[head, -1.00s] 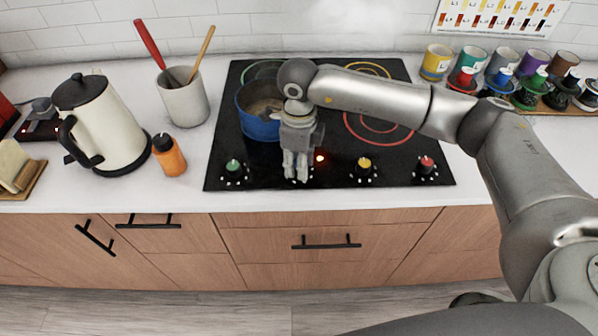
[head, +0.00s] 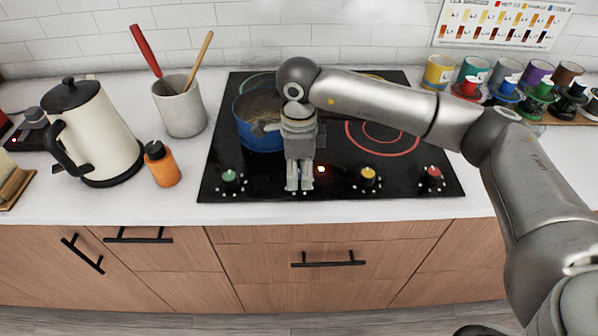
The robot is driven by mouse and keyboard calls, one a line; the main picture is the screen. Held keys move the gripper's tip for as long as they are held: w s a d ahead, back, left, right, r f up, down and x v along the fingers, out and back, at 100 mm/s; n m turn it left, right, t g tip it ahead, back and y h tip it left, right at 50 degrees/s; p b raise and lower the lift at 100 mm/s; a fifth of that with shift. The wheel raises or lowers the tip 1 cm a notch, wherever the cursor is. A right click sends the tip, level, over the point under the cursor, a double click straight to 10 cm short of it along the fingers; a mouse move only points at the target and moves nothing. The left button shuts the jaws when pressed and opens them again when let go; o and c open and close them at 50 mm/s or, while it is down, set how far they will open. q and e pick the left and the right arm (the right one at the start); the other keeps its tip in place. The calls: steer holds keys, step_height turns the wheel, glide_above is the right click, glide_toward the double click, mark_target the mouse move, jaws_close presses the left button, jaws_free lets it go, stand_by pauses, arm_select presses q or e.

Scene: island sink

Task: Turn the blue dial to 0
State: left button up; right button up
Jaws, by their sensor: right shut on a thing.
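My right gripper (head: 299,184) points down at the front of the black cooktop (head: 335,192), in the row of dials between the green dial (head: 230,179) and the yellow dial (head: 368,177). Its fingers are shut on the blue dial, which they hide, so its pointer and setting cannot be read. A small red-orange light (head: 321,169) glows just right of the fingers. My left gripper is not in view.
A blue pot (head: 257,135) stands behind the gripper on the left burner. The red dial (head: 432,176) is at the right. A kettle (head: 98,135), an orange bottle (head: 161,165) and a utensil crock (head: 181,106) stand left of the cooktop.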

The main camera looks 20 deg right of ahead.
mark_target(299, 175)
steer(key=o, duration=1)
step_height(299, 175, up, 12)
steer(key=shift+r, duration=0.1)
stand_by(0.4)
